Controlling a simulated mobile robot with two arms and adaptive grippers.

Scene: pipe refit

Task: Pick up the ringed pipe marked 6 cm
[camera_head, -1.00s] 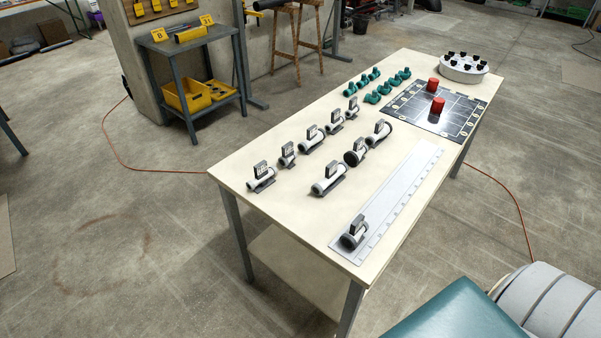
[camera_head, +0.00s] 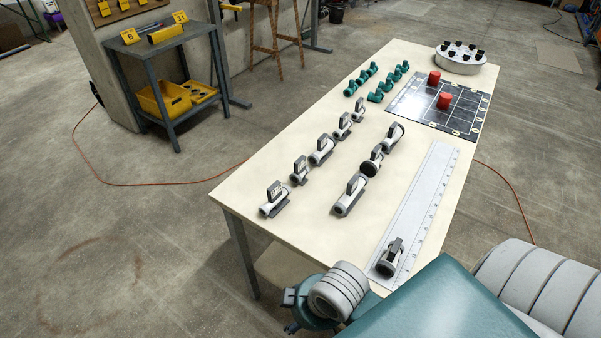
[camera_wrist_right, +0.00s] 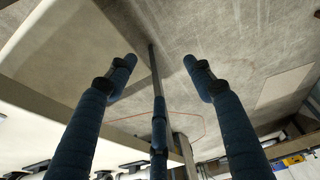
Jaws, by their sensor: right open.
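Several white pipes with dark tags lie on the pale table (camera_head: 270,170) in two rows. The tags are too small to read, so I cannot tell which is marked 6 cm. In the right row are a long pipe (camera_head: 348,198), a pipe with a dark ringed end (camera_head: 371,163) and another pipe (camera_head: 393,137). A short dark-ended pipe (camera_head: 386,263) lies on the ruler strip (camera_head: 415,205). In the right wrist view my right gripper (camera_wrist_right: 160,63) is open and empty, its fingers wide apart. My left gripper is not in view.
Green fittings (camera_head: 378,97), a dark grid board (camera_head: 425,112) with red cylinders (camera_head: 444,100), and a round white holder (camera_head: 459,62) stand at the table's far end. A grey cart (camera_head: 133,52) with a yellow bin stands left.

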